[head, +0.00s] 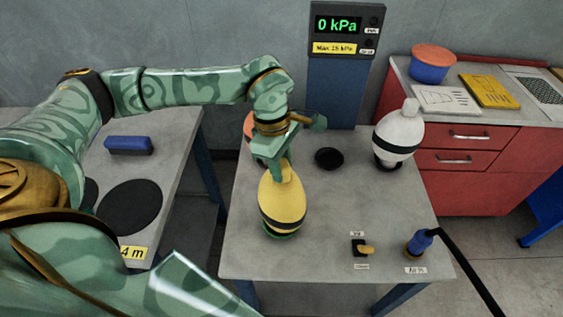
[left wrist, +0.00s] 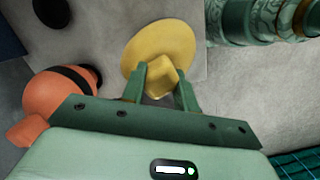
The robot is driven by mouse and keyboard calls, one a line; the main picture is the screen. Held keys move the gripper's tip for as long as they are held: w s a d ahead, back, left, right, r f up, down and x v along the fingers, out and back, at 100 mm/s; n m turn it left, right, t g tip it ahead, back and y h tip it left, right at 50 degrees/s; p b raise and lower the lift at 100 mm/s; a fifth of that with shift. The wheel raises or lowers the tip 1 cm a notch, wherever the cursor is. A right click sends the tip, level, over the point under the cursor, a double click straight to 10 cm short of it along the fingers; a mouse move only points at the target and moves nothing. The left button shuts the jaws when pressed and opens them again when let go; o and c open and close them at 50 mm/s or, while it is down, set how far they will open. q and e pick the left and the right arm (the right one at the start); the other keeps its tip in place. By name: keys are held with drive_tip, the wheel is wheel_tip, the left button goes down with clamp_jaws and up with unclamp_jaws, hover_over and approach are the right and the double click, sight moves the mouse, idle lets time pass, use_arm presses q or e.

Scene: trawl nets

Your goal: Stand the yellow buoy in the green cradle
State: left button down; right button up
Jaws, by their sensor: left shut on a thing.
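The yellow buoy (head: 282,204) has a black band and a narrow neck on top. It stands about upright, and the green cradle (head: 281,236) shows as a thin rim under its lower end. I cannot tell whether the buoy rests fully in the cradle. My left gripper (head: 283,170) is above the buoy and shut on its neck. In the left wrist view the buoy (left wrist: 152,45) is between the two fingers (left wrist: 161,82), its body hiding the cradle. My right gripper is not in view.
An orange buoy (left wrist: 62,100) stands close beside my left gripper. An empty black cradle (head: 329,158) and a white buoy (head: 399,132) are farther back. A yellow-handled valve (head: 362,249) and a blue air fitting (head: 419,242) are at the front right of the table.

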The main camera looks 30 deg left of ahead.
use_arm(q)
drive_tip(key=shift+f, duration=0.15)
drive_tip(key=c, duration=1)
unclamp_jaws()
wheel_tip(320, 180, up, 16)
drive_tip(key=a+p, duration=0.1)
drive_tip(key=a, duration=0.1)
drive_tip(key=shift+s+a+p, duration=0.15)
drive_tip(key=shift+a+p, duration=0.05)
drive_tip(key=shift+p, duration=0.2)
